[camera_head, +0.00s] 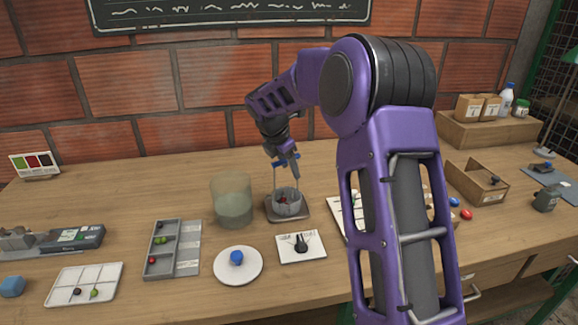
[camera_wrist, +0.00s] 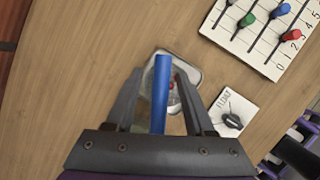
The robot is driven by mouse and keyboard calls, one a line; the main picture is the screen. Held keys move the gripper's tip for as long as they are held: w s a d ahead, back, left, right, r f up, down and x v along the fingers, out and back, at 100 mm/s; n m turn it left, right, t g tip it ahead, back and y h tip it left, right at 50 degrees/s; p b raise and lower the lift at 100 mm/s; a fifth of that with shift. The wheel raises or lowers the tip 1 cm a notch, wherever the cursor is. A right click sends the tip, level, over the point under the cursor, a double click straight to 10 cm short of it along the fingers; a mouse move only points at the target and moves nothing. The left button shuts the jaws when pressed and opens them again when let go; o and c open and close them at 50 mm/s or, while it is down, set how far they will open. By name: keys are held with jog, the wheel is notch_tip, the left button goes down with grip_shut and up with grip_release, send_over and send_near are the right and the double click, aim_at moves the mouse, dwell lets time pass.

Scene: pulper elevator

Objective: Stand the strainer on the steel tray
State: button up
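The strainer (camera_head: 288,203) is a grey basket on thin uprights with a blue bar handle (camera_wrist: 161,92) across the top. It is upright over the steel tray (camera_head: 302,212) and looks to rest on it, though contact at its base is hard to see. Small red things show inside it. The tray's rim shows in the wrist view (camera_wrist: 196,67). My gripper (camera_head: 285,158) is at the handle, above the basket. In the wrist view its fingers (camera_wrist: 158,74) stand apart on either side of the blue bar, with gaps visible.
A cloudy glass jar (camera_head: 232,200) stands just left of the tray. A white card with a black knob (camera_head: 301,246) and a white dish with a blue piece (camera_head: 238,265) lie in front. A slotted counter board (camera_wrist: 262,30) lies to the right. Bare table lies behind.

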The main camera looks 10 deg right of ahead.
jog(key=p+v, duration=0.3)
jog(key=v, duration=1.4)
jog(key=shift+r, duration=0.25)
jog(key=shift+s, duration=0.1)
